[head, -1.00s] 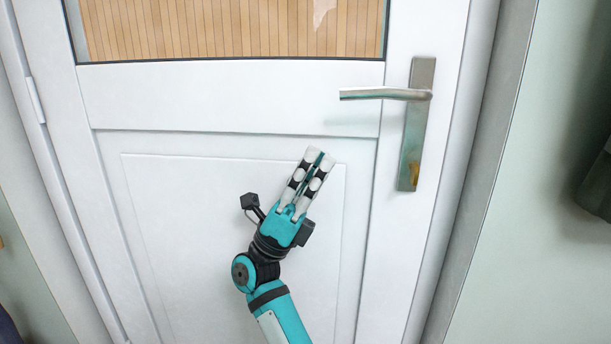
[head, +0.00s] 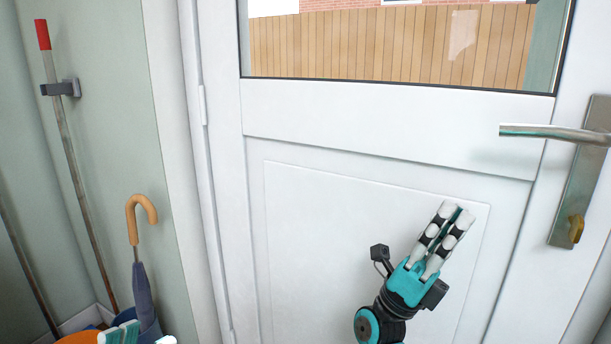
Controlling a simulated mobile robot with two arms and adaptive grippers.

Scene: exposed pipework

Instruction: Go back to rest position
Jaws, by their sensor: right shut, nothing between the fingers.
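My right gripper (head: 452,211) is in front of the white door's lower panel, right of the picture's middle. Its white and black fingers are together, point up and to the right, and hold nothing. It is below and left of the door handle (head: 552,132), apart from it. At the bottom left edge, teal and white tips (head: 122,334) show in front of an orange bucket; they may be my left gripper's fingers, but most is cut off and I cannot tell its state.
The white door (head: 340,210) with a window fills the middle and right and is shut. At the left, a red-topped pole (head: 70,150) hangs in a wall clip. An umbrella (head: 143,285) with a curved handle stands near the orange bucket (head: 80,338).

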